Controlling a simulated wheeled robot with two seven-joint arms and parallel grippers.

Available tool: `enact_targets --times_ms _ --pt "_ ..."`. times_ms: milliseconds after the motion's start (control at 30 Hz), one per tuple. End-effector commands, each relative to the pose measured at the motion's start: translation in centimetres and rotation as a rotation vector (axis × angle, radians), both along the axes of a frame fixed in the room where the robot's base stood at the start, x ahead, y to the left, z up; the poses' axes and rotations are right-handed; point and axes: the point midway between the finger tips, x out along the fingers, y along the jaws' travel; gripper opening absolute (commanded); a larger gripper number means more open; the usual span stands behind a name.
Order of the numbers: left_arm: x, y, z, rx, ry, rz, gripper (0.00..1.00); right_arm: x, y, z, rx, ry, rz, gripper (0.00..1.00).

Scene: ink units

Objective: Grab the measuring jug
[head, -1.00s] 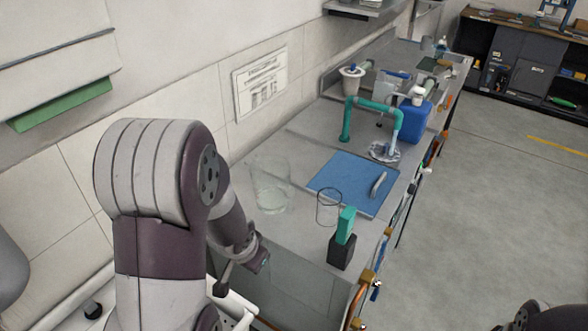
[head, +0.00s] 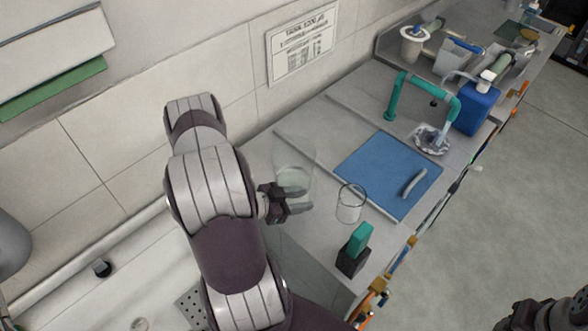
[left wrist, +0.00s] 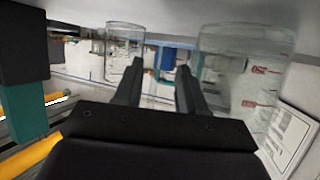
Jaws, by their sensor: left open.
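The measuring jug (head: 293,172) is a large clear vessel standing upright on the grey counter near the wall. In the left wrist view the jug (left wrist: 245,75) shows red graduation marks and stands at the right, beside the right finger. My left gripper (head: 298,202) is open and empty, close to the jug's near side. In the left wrist view its two dark fingers (left wrist: 160,78) point forward with a gap between them. I cannot tell whether a finger touches the jug. At the lower right, a dark part of my right arm shows; its jaws are unclear.
A smaller clear beaker (head: 350,204) stands right of the jug; it shows left of the fingers in the left wrist view (left wrist: 124,50). A black and teal block (head: 355,250) stands near the counter edge. A blue mat (head: 385,172) lies behind, with a blue container (head: 476,108) beyond.

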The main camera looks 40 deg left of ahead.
Motion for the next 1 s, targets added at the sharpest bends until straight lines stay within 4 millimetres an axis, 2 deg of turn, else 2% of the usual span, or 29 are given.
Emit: enact_targets --times_ms 33,167,400,433,533,567,1000 --pt "0.8 -0.6 -0.1 -0.002 0.001 -0.006 0.40 0.0 0.0 0.7 0.000 0.000 0.000 0.43" --pt "2.5 -1.2 -1.1 0.001 0.000 -0.004 0.40 0.0 0.0 0.9 0.000 0.000 0.000 0.43" --pt "2.8 -1.3 -1.4 0.000 0.001 0.000 0.40 0.0 0.0 0.8 0.000 0.000 0.000 0.43" --pt "2.8 -1.3 -1.4 0.000 0.001 0.000 0.37 0.0 0.0 0.8 0.000 0.000 0.000 0.43" --pt "2.8 -1.3 -1.4 0.001 0.001 0.000 0.04 0.0 0.0 0.8 0.000 0.000 0.000 0.43" --pt "2.8 -1.3 -1.4 0.001 0.001 0.000 0.00 0.0 0.0 0.8 0.000 0.000 0.000 0.43" --pt "2.9 -1.2 -0.9 0.004 -0.002 -0.001 0.00 0.0 0.0 0.9 0.000 0.000 0.000 0.43"
